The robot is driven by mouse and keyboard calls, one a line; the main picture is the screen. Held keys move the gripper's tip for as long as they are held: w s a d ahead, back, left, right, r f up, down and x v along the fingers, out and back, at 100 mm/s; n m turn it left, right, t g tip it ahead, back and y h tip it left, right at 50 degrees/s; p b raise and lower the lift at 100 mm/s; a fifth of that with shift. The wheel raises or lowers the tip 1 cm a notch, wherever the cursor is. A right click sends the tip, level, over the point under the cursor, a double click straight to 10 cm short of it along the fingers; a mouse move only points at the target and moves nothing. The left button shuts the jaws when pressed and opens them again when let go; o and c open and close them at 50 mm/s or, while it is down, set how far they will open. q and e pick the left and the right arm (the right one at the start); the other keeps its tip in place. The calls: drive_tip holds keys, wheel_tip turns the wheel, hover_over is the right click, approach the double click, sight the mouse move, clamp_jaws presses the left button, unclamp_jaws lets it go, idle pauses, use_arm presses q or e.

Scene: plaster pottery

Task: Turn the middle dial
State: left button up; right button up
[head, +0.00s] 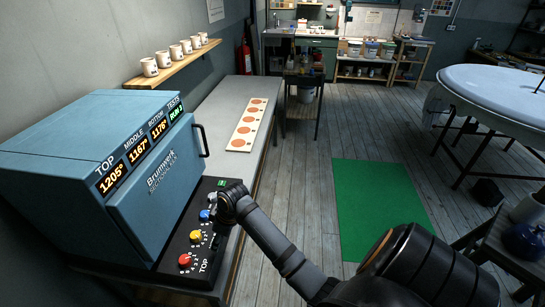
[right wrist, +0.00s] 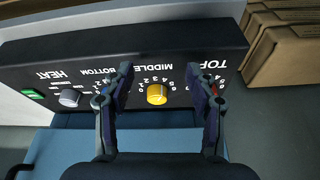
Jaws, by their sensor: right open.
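The middle dial is a yellow knob (head: 195,236) on the black control panel (head: 206,262) at the kiln's front, between a red knob (head: 185,260) and a blue knob (head: 205,215). In the right wrist view the panel is upside down, and the yellow knob (right wrist: 157,94) shows between my fingers under the word MIDDLE. My right gripper (head: 222,208) is open over the panel, its fingers (right wrist: 162,92) on either side of the yellow knob and apart from it. The left finger hides the blue knob there; the right finger mostly hides the red one. My left gripper is not in view.
The blue kiln (head: 80,150) shows 1205° top, 1167° middle and 1176° bottom; its door has a black handle (head: 202,140). A grey knob (right wrist: 69,98) and green display (right wrist: 33,93) sit beside the dials. Brown boxes (right wrist: 290,45) lie near the panel's end.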

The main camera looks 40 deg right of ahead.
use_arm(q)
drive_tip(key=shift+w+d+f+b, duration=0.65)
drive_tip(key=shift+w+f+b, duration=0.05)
use_arm(e)
drive_tip(key=s+d+f+m, duration=0.1)
drive_tip(key=s+f, duration=0.4)
drive_tip(key=f, duration=0.5)
drive_tip(key=s+d+f+m+h, duration=0.1)
drive_tip(key=s+f, duration=0.4)
drive_tip(key=f, duration=0.6)
drive_tip(key=s+d+f+m+g+h, duration=0.1)
drive_tip(key=s+d+f+m, duration=0.2)
drive_tip(key=f, duration=0.7)
drive_tip(key=shift+s+d+f, duration=0.15)
drive_tip(key=shift+s+d, duration=0.95)
drive_tip(key=shift+s, duration=0.45)
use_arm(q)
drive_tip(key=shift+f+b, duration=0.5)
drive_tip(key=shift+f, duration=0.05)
use_arm(e)
drive_tip(key=s+f, duration=0.6)
drive_tip(key=s, duration=0.5)
drive_tip(key=s+f+m+g, duration=0.1)
drive_tip(key=s+f, duration=0.5)
drive_tip(key=s, duration=0.6)
drive_tip(key=shift+s+d+f+h, duration=0.3)
drive_tip(key=shift+h, duration=0.1)
